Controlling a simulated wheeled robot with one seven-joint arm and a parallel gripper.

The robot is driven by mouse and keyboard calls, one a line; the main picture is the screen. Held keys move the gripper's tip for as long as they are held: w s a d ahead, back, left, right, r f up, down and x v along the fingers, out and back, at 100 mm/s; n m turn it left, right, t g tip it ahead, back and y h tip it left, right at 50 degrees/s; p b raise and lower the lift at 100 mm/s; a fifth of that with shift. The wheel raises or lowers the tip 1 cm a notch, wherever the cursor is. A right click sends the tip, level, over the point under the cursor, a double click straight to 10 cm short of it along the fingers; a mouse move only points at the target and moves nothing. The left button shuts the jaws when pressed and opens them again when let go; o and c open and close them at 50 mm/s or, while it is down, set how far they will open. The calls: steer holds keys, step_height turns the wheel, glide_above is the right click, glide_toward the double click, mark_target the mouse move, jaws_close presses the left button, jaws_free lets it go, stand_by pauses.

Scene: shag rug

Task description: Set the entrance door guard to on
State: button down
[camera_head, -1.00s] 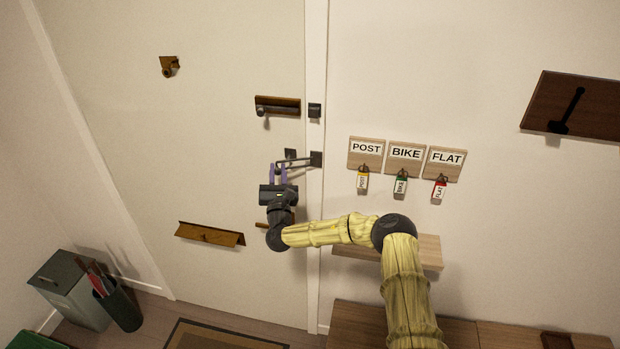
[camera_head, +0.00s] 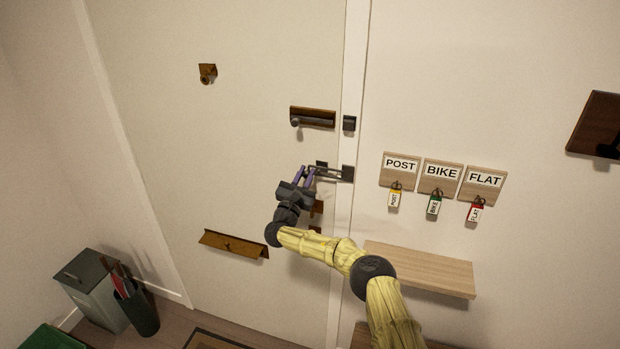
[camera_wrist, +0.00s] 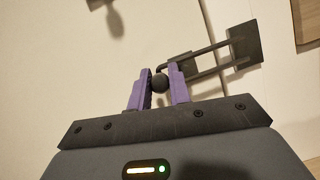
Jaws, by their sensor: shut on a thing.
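The door guard (camera_head: 332,173) is a dark metal swing bar at the door's right edge. Its frame-side plate (camera_wrist: 246,43) and a door-side plate (camera_wrist: 172,66) show in the wrist view, with the looped bar (camera_wrist: 212,60) spanning between them. My gripper (camera_head: 307,174) is at the bar's left end. In the wrist view its purple fingers (camera_wrist: 160,84) are shut on a dark ball at the end of the bar. The door (camera_head: 250,150) looks closed against the white frame (camera_head: 351,80).
A latch (camera_head: 313,117) sits above the guard and a brown letter flap (camera_head: 233,244) lower left. Key boards marked POST, BIKE and FLAT (camera_head: 483,184) hang to the right, above a wooden shelf (camera_head: 420,270). A bin (camera_head: 92,290) and an umbrella holder (camera_head: 139,309) stand lower left.

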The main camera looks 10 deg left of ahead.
stand_by(0.3)
steer(key=c, duration=1.3)
jaws_free()
steer(key=shift+a, duration=0.1)
steer(key=shift+f, duration=0.1)
